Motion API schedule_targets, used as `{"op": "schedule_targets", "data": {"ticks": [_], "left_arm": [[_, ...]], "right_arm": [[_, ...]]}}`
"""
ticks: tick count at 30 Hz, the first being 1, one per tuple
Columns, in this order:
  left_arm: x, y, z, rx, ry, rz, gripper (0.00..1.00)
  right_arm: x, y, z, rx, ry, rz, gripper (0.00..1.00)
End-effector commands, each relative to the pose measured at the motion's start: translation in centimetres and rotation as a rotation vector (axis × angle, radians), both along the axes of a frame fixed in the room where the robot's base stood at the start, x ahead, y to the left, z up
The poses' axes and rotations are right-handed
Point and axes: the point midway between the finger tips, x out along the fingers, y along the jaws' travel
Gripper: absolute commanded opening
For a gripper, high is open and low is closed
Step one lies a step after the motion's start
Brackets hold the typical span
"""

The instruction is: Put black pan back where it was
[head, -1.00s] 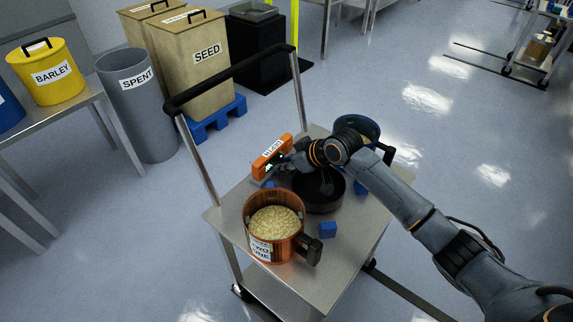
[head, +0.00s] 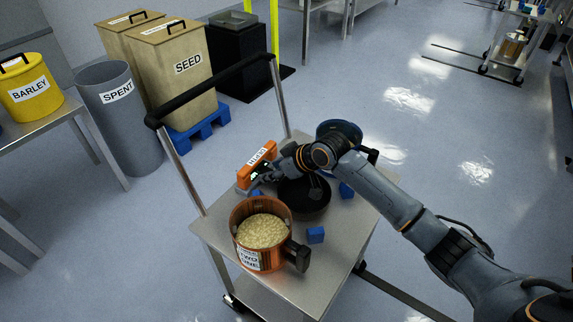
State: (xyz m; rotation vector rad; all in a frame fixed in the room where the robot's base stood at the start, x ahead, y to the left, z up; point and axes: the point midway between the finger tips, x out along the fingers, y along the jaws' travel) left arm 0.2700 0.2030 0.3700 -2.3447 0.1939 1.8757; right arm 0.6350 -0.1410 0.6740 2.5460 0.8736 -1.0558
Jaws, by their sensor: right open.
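The black pan (head: 304,197) stands on the steel cart (head: 318,274), partly hidden under my right arm. My right gripper (head: 262,180) is open, beside the pan's left rim and close to an orange box (head: 257,167) with a label. I cannot tell whether the fingers touch the box or the pan. My left gripper is not in view.
A copper pot (head: 262,235) full of grain, with a black handle, stands at the front of the cart. Small blue blocks (head: 315,235) lie around the pan. The cart's black push bar (head: 215,88) rises on the left. A grey SPENT bin (head: 119,118) stands beyond.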

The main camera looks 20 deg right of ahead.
Motion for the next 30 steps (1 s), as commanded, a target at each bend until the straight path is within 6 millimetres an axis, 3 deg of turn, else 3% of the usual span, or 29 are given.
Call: {"op": "schedule_targets", "data": {"ticks": [9,15,30], "left_arm": [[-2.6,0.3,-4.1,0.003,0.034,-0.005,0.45],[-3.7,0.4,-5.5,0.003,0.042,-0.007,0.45],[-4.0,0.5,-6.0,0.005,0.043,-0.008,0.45]], "right_arm": [[-3.8,-3.1,5.0,-0.005,-0.001,0.0,0.48],[-5.5,-4.4,7.1,-0.003,0.0,-0.001,0.48],[-6.1,-4.7,7.7,-0.001,0.002,0.0,0.48]]}}
